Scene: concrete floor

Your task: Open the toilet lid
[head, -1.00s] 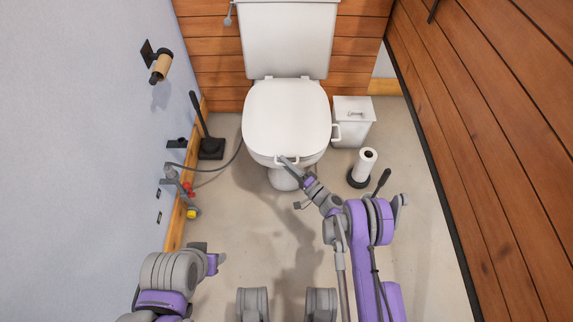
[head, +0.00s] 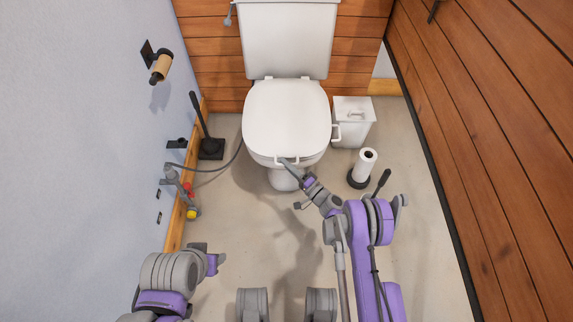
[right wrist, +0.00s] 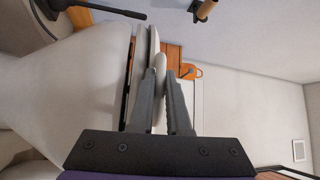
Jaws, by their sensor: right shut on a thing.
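The toilet lid (head: 285,113) is down flat over the bowl in the head view, with the white tank (head: 287,40) behind it. My right gripper (head: 287,163) is at that front edge.
A white bin (head: 352,122) and a paper roll stand (head: 363,167) are right of the toilet. A black plunger (head: 208,145) stands at the left wall, near a hose and valve (head: 184,188). The floor in front of the toilet is clear.

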